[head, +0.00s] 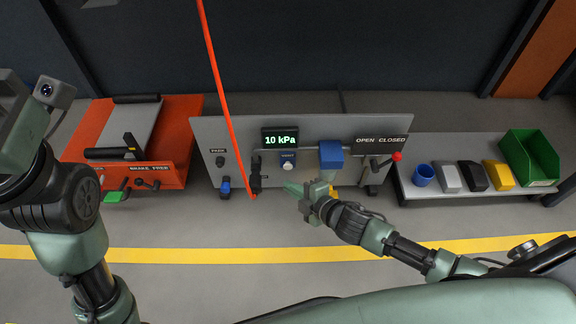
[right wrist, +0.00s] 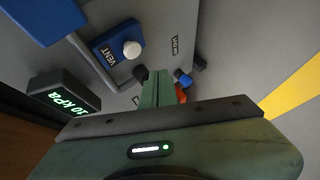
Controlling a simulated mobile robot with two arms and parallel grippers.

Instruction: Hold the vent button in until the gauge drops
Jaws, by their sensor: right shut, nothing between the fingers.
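The vent button (head: 288,166) is a pale round knob on a small blue box marked VENT, on the grey panel. The button also shows in the right wrist view (right wrist: 132,49), standing out from its box. The gauge (head: 280,139) above it reads 10 kPa in green. My right gripper (head: 289,187) is shut and empty, its green fingertips just in front of and below the button. In the right wrist view the fingertips (right wrist: 160,78) look apart from the button. My left gripper's body (head: 14,125) is at the left edge; its fingers are hidden.
A larger blue box (head: 331,154) and a red-knobbed lever (head: 397,156), marked OPEN CLOSED, are right of the button. A red pole (head: 222,90) slants across the panel's left part. A red brake press bench (head: 178,150) stands left; a grey table (head: 430,150) with bins stands right.

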